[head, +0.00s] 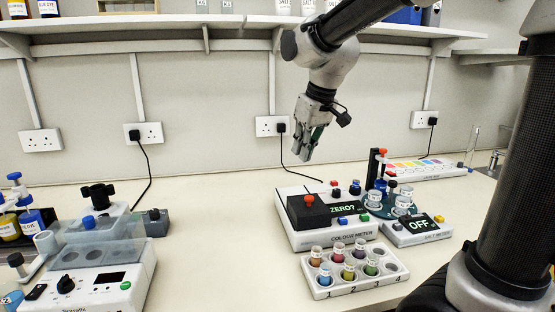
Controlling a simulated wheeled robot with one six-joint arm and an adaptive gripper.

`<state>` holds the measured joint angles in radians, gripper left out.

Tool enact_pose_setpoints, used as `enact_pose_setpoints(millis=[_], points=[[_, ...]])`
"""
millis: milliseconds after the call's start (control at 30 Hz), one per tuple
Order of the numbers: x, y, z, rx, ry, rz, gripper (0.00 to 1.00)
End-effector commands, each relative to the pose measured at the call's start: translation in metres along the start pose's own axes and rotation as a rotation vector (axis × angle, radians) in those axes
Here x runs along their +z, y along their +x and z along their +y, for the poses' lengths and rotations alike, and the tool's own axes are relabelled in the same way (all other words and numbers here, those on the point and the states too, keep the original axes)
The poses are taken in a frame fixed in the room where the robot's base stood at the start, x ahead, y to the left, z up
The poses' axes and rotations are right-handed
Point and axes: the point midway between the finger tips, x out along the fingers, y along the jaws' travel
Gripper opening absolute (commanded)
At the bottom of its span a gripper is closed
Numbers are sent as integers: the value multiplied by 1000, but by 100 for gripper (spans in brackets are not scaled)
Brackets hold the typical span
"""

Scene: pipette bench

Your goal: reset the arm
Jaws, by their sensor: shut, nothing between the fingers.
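My gripper (308,146) hangs in the air above the bench, in front of the back wall, with its fingers pointing down. It is shut and empty. My arm reaches to it from the upper right, passing in front of the shelf. The gripper is above the colourmeter (330,238), which stands on the bench with "ZERO?" on its display, and it appears apart from it.
A white rack (322,290) with several coloured vials stands in front of the colourmeter. A small device reading "OFF" (420,240) is to its right. A centrifuge-like machine (100,280) stands at left. The shelf (130,27) runs above. Bare bench (215,235) lies between machine and colourmeter.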

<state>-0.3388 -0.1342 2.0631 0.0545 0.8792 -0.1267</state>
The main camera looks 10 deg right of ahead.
Motion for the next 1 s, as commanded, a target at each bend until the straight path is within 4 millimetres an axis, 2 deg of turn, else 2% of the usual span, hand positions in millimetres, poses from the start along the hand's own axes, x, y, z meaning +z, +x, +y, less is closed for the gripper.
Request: enact_pose_setpoints(millis=[67,133,400,500,633,767,1000], points=[[22,9,-1,-1,20,-51,0],[52,9,1,6,51,-85,0],[201,-26,31,81,267,-88,0],[239,-36,36,112,330,-51,0],[259,-48,41,143,383,9,0],[262,-57,46,161,411,44,0],[262,-57,46,161,413,40,0]])
